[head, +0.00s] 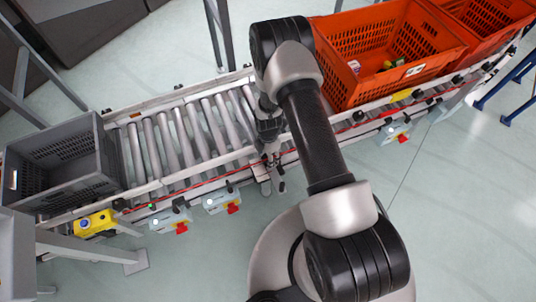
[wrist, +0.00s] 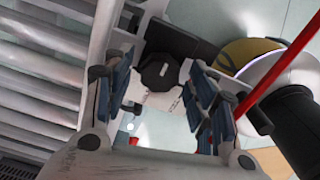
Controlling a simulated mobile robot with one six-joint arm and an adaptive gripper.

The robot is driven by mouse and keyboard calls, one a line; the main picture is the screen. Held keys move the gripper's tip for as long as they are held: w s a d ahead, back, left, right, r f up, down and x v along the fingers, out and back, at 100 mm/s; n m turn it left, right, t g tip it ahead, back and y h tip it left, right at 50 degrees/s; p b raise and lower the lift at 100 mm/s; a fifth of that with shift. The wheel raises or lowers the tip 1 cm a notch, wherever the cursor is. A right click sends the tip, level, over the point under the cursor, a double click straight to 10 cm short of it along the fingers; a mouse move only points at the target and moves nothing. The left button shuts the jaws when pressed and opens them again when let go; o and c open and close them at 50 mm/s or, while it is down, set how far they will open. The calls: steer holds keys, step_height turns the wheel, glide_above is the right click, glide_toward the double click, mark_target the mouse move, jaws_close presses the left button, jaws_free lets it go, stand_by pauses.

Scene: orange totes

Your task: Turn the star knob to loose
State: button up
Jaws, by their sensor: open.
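A dark, faceted star knob (wrist: 158,72) sits on a pale fitting in the upper middle of the wrist view, by a black plate. My gripper (wrist: 160,88) is open, with one blue-padded finger on each side of the knob in this view. I cannot tell whether the fingertips reach its depth, and I see no contact. In the head view my gripper (head: 272,162) points down at the near side rail of the conveyor. The knob cannot be made out there, as my gripper and arm cover that spot.
The roller conveyor (head: 165,140) carries a grey tote (head: 60,170) at left and orange totes (head: 405,88) at right. Control boxes (head: 222,203) and a yellow device (head: 94,223) hang along its near side. A red strip (wrist: 282,75) crosses the wrist view at right.

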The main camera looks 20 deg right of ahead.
steer(key=shift+r, duration=0.15)
step_height(320, 180, up, 12)
stand_by(0.6)
stand_by(0.4)
